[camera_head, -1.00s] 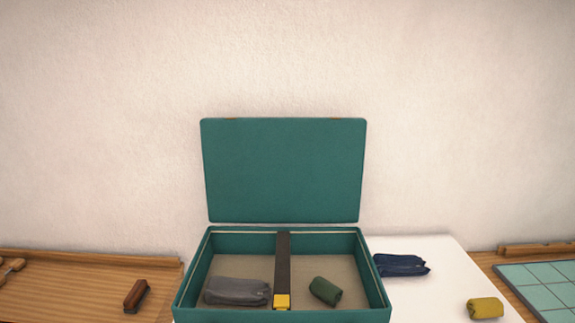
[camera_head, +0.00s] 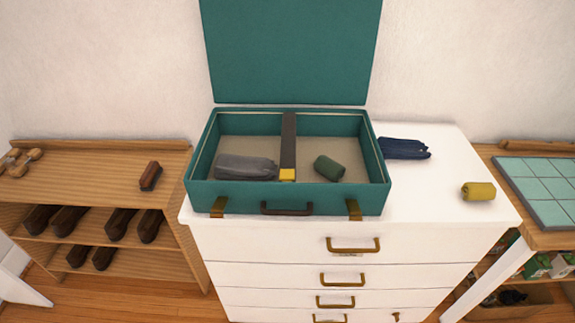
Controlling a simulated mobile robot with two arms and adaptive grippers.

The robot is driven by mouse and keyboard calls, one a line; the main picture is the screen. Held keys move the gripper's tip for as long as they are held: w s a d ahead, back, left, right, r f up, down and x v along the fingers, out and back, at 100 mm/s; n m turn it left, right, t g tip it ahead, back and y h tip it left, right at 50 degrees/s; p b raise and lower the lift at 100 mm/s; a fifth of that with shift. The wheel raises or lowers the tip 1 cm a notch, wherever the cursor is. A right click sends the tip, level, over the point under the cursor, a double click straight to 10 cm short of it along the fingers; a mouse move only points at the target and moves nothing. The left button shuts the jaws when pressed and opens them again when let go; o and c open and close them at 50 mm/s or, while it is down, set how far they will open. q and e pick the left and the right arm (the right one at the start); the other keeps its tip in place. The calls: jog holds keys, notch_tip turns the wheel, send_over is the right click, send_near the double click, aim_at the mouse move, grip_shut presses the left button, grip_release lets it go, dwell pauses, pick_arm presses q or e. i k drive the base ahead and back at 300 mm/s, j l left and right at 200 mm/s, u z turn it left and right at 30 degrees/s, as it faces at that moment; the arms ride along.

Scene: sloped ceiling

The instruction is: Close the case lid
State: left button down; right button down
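The teal case (camera_head: 230,197) stands on the white chest of drawers, with its handle and two brass latches facing me. Its lid (camera_head: 290,50) stands upright, open at the back against the wall; its top edge is cut off by the frame. Inside lie a grey pouch (camera_head: 245,167) at left and a green roll (camera_head: 328,168) at right. A dark strap (camera_head: 288,140) with a yellow end runs front to back between them. Neither of my grippers is in view.
A navy pouch (camera_head: 402,148) and a yellow roll (camera_head: 478,191) lie on the white chest top (camera_head: 440,205), right of the case. A wooden shoe rack (camera_head: 85,187) with a brush (camera_head: 150,175) stands left. A tiled-top table (camera_head: 540,190) stands right.

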aim_at(259, 52)
jog(key=i+j+z, duration=0.1)
jog(key=j, duration=0.4)
jog(key=i+j+z, duration=0.1)
jog(key=j, duration=0.35)
jog(key=i+j+z, duration=0.1)
jog(key=j, duration=0.4)
jog(key=i+j+z, duration=0.1)
jog(key=j, duration=0.45)
jog(key=i, duration=0.1)
